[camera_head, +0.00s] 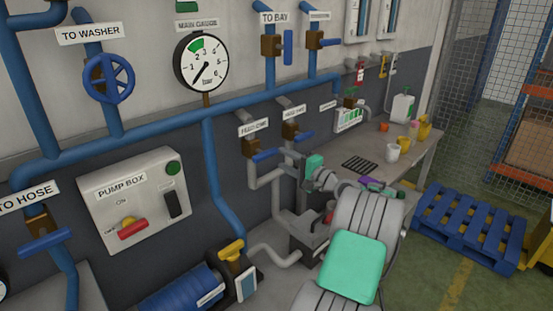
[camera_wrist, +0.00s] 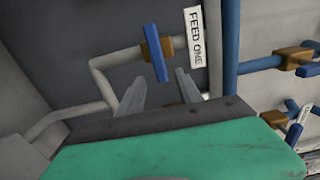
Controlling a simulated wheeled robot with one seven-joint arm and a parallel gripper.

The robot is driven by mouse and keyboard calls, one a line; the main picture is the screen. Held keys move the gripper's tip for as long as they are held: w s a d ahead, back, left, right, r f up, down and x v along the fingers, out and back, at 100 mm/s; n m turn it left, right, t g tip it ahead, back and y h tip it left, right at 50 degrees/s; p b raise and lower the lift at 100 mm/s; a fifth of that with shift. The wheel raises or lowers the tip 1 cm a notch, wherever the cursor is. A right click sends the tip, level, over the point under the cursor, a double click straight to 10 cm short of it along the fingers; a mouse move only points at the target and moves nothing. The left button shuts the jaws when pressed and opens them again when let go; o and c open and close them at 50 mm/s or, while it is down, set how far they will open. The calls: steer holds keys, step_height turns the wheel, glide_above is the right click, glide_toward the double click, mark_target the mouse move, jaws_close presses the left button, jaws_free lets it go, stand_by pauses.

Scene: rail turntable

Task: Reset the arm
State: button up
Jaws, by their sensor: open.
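My gripper (camera_wrist: 161,76) is open in the wrist view, its two grey fingers spread and nothing held between them. The blue lever (camera_wrist: 156,55) of the FEED ONE valve lies just beyond the fingertips. Its lower end points at the gap between them; I cannot tell how far apart they are. The FEED ONE label (camera_wrist: 196,38) is right of the lever. In the head view my arm reaches toward the pipe wall, and its teal end (camera_head: 314,165) is right of and below the FEED ONE lever (camera_head: 266,155). The fingers are not clear there.
Blue pipes (camera_head: 215,110), the main gauge (camera_head: 201,63) and the pump box (camera_head: 133,200) are on the wall at left. A workbench (camera_head: 430,152) with cups and a bottle stands behind my arm. A blue pallet (camera_head: 470,228) is on the floor at right.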

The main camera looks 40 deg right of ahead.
steer(key=shift+s, duration=0.4)
